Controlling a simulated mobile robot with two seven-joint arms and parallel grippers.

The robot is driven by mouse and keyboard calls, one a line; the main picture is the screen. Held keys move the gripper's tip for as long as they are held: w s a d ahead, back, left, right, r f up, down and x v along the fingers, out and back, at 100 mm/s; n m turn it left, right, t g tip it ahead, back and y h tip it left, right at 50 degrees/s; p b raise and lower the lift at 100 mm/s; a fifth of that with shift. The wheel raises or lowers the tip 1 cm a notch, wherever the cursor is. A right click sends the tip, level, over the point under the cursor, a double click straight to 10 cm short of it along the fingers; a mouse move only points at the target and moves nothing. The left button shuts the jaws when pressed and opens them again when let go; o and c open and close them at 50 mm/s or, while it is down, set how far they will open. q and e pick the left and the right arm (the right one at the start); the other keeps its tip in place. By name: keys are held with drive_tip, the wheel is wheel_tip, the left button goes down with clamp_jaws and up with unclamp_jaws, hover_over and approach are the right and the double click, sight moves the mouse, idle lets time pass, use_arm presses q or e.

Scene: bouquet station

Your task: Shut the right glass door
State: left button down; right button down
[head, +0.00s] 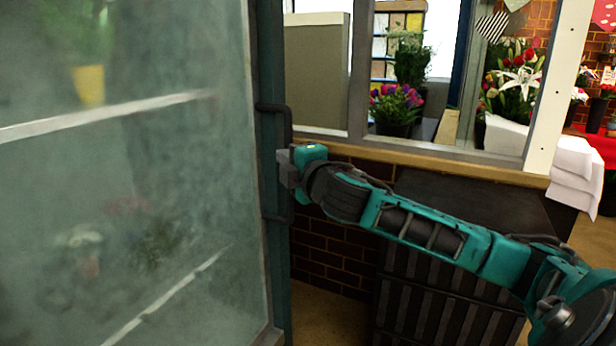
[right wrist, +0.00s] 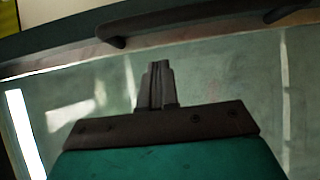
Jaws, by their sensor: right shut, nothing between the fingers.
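The right glass door (head: 130,190) fills the left of the head view. Its glass is misty, with a dark frame along its right edge, and I cannot tell how far it stands open. A dark vertical handle (head: 289,125) is fixed to that frame. My right gripper (head: 284,170) is at the frame's edge by the handle, its fingers partly hidden. In the right wrist view, the shut, empty fingers (right wrist: 158,85) point toward the glass, with the handle (right wrist: 200,20) beyond them; contact cannot be told. My left gripper is not in view.
Behind the door glass are shelves and a yellow pot (head: 88,84). A brick half-wall with a wooden ledge (head: 440,164) and a dark slatted unit (head: 440,290) stand to the right. Purple tulips (head: 397,104) and a lily bouquet (head: 518,80) stand behind the window.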

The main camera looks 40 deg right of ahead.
drive_tip(key=s+a+b, duration=0.1)
drive_tip(key=s, duration=0.7)
drive_tip(key=shift+s+a+f, duration=0.15)
drive_tip(key=shift+s+a, duration=0.05)
drive_tip(key=shift+s, duration=0.05)
